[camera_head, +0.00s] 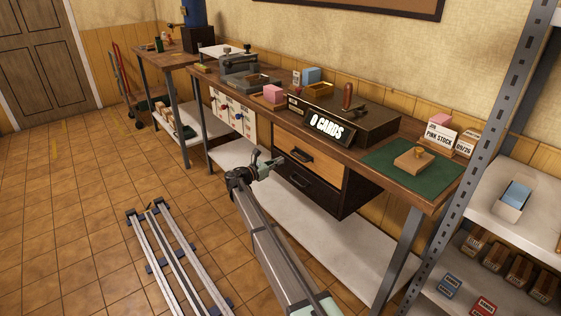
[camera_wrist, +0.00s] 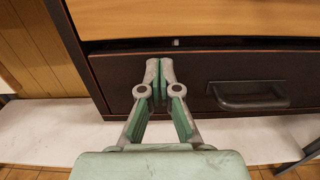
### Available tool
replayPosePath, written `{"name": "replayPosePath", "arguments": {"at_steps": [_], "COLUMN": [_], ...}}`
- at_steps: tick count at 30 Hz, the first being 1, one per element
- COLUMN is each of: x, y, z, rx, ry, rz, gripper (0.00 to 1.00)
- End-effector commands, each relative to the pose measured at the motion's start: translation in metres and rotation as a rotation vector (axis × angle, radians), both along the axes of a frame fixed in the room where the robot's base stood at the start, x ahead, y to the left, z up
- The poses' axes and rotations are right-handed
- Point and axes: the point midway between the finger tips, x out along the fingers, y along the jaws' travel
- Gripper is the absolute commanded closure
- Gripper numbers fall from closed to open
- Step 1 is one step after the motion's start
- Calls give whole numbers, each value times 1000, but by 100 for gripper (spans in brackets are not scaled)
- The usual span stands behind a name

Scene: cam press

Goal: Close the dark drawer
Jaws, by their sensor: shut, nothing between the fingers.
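The dark drawer (camera_head: 305,191) is the lower of two drawers hung under the workbench. Its dark brown front (camera_wrist: 225,72) fills the middle of the wrist view, with a dark handle (camera_wrist: 250,96) at the right. A dark gap shows along the top of that front, under the light wooden drawer. I cannot tell exactly how far it stands out. My gripper (camera_head: 272,162) is in front of the drawers in the head view. In the wrist view my gripper (camera_wrist: 160,82) is shut and empty, its tips at the dark front, left of the handle. I cannot tell whether they touch.
The light wooden drawer (camera_head: 297,153) sits directly above. A white lower shelf (camera_head: 335,245) runs beneath the drawers. The workbench top holds a sign (camera_head: 326,127) and a green mat (camera_head: 385,168). A metal shelf rack stands at the right. The tiled floor at left is mostly clear.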

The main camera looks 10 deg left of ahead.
Motion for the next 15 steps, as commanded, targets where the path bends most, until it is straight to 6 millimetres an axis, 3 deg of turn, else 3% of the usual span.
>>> {"name": "replayPosePath", "arguments": {"at_steps": [5, 15], "x": [-20, -67], "y": [15, 65], "z": [3, 0], "rx": [-1, 0], "ry": [1, 0], "rz": [-5, -5], "gripper": [100, 100]}}
